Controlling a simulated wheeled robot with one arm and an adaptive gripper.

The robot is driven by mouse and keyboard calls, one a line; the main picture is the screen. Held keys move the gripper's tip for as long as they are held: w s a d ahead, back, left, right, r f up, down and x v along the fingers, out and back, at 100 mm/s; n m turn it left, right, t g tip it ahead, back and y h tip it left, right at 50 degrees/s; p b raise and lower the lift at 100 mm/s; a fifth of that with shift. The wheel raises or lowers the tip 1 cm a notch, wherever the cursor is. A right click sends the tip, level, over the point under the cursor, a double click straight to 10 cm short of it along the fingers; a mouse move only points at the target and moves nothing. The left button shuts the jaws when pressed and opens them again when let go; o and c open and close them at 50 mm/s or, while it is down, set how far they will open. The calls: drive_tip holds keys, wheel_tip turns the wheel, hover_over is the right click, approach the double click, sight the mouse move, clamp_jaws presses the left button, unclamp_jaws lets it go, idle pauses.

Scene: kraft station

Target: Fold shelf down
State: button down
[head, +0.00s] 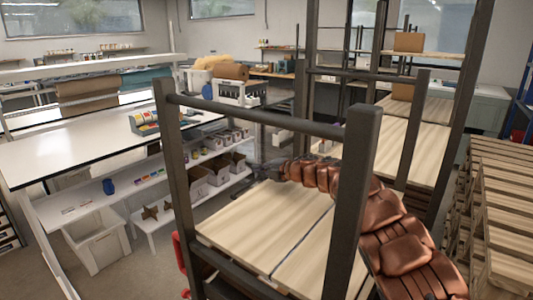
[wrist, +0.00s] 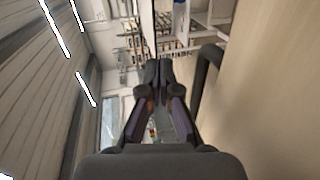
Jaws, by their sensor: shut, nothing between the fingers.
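A dark-framed cart stands in front of me in the head view, with a pale wooden shelf (head: 265,222) lying between its posts. A dark seam runs across the shelf's boards. My copper-coloured arm reaches in from the lower right, past the front right post. My gripper (head: 262,168) is over the far side of the shelf, small and partly lost against the background. In the wrist view my gripper (wrist: 158,70) is shut and empty. A pale wooden surface (wrist: 270,100) fills the right side there, with a dark bar (wrist: 207,75) between it and the fingers. I cannot tell whether the fingers touch anything.
A cart post (head: 352,200) and top crossbar (head: 265,116) stand close to my arm. A white worktable (head: 80,150) and a lower shelf with bins (head: 215,172) are on the left. More wooden shelving (head: 420,130) stands behind, and stacked pallets (head: 500,200) on the right.

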drive_tip(key=shift+a+f+g+h+p, duration=0.1)
drive_tip(key=shift+f+g+h+p, duration=0.2)
drive_tip(key=shift+f+p, duration=0.65)
drive_tip(key=shift+f, duration=0.15)
